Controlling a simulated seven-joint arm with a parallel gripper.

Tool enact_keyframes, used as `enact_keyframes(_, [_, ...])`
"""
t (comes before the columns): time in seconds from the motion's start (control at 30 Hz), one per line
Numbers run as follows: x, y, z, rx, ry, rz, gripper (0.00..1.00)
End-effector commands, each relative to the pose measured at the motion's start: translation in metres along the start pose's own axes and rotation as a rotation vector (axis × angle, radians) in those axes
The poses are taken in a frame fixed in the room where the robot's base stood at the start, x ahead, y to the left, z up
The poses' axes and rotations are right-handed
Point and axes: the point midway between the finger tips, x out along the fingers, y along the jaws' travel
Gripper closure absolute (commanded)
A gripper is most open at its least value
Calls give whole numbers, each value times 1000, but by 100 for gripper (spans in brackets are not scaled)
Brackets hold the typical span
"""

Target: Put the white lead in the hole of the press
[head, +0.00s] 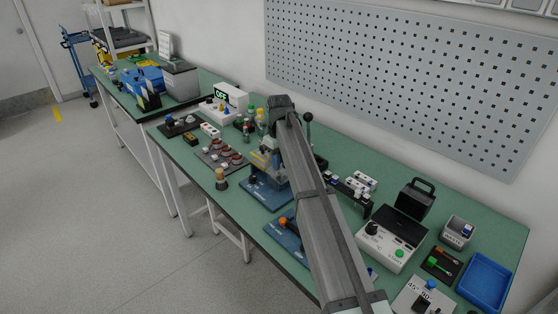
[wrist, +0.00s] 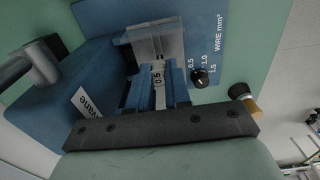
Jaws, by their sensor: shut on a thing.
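The press (head: 262,194) stands near the middle of the bench, its blue base partly behind my arm. In the wrist view the blue press (wrist: 105,60) fills the upper left, with a grey 0.5-marked piece (wrist: 159,97) between blue sides and a wire-size dial (wrist: 200,78). A dark bar of my gripper (wrist: 162,127) crosses the lower wrist view, just in front of the press. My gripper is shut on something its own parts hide. I cannot make out the white lead, its tip or the hole of the press in either view.
A grey lever (wrist: 35,60) sticks out at the left of the press. A tan cylinder with a dark top (head: 221,179) stands left of the press, beside a tray of copper-coloured parts (head: 208,168). A tester (head: 386,246) and blue bin (head: 487,281) are at the right.

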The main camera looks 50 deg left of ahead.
Motion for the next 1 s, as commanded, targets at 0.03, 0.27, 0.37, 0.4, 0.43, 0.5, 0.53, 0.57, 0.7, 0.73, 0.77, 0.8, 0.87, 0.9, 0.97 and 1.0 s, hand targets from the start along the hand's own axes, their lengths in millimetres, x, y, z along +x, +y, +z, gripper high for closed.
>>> enact_keyframes(0.03, [0,0,0,0,0,0,100])
enact_keyframes(0.27, [3,0,0,0,0,0,100])
enact_keyframes(0.37, [6,0,0,0,-1,0,100])
enact_keyframes(0.4, [8,0,0,0,-1,0,100])
enact_keyframes(0.43, [9,0,0,0,-1,-1,100])
enact_keyframes(0.5, [11,0,0,0,-1,-1,100])
enact_keyframes(0.53, [12,0,0,0,-1,-1,100])
enact_keyframes(0.57, [13,0,0,0,-1,-1,100])
enact_keyframes(0.7, [17,0,0,0,-1,0,100])
enact_keyframes(0.73, [17,0,0,0,-1,0,100])
enact_keyframes(0.77, [18,0,0,0,-1,0,100])
enact_keyframes(0.8, [18,0,0,0,0,0,100])
enact_keyframes(0.87, [19,0,0,0,0,0,100])
enact_keyframes(0.9, [19,0,0,0,0,0,100])
enact_keyframes(0.97, [19,0,0,0,0,0,100])
enact_keyframes(1.0, [19,0,0,0,0,0,100])
